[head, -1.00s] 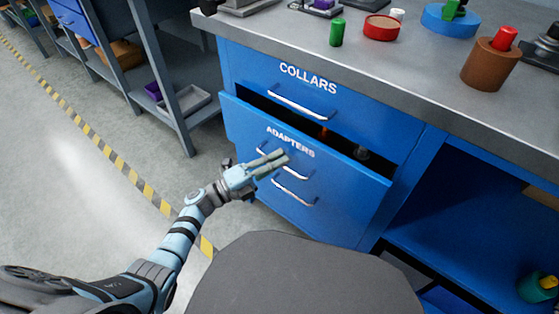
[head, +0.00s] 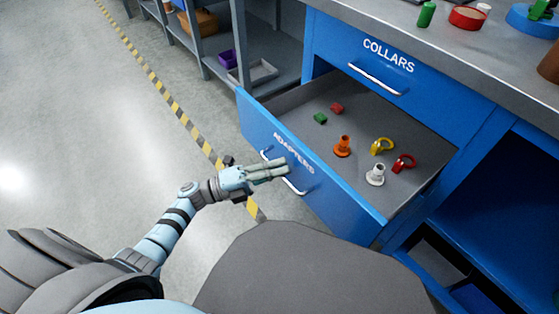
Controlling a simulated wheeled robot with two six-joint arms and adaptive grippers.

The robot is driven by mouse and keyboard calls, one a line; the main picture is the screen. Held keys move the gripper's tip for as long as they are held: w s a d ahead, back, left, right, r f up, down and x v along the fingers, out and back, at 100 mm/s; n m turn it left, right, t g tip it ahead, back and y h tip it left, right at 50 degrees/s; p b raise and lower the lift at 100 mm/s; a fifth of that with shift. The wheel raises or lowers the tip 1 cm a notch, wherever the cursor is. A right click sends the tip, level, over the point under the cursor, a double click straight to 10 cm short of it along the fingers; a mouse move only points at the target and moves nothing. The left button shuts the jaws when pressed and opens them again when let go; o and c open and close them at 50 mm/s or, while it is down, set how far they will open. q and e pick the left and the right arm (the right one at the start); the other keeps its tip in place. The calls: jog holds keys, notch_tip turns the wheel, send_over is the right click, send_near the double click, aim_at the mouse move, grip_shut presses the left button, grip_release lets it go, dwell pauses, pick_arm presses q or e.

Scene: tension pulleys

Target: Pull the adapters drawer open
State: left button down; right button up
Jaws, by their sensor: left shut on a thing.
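The adapters drawer (head: 343,203) is blue with white ADAPTERS lettering and stands pulled well out of the cabinet, its grey inside in view. Its silver handle (head: 294,187) is on the front face. My left gripper (head: 280,170) is at the handle and shut on it; the fingers hide part of the bar. Inside the drawer lie an orange adapter (head: 342,147), a white adapter (head: 376,175), a yellow ringed part (head: 382,146), a red ringed part (head: 404,162), and small green (head: 320,118) and red (head: 337,108) pieces. My right gripper is not in view.
The closed collars drawer (head: 375,62) is just above. The workbench top (head: 470,55) holds a green cylinder (head: 426,14) and a red dish (head: 467,17). An open blue shelf bay is at right. Floor is clear at left, past a yellow-black stripe (head: 168,98).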

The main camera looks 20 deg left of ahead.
pick_arm(q)
jog(key=shift+s+a, duration=0.2)
jog(key=shift+s, duration=0.25)
jog(key=c, duration=1.7)
grip_release()
jog(key=v, duration=1.2)
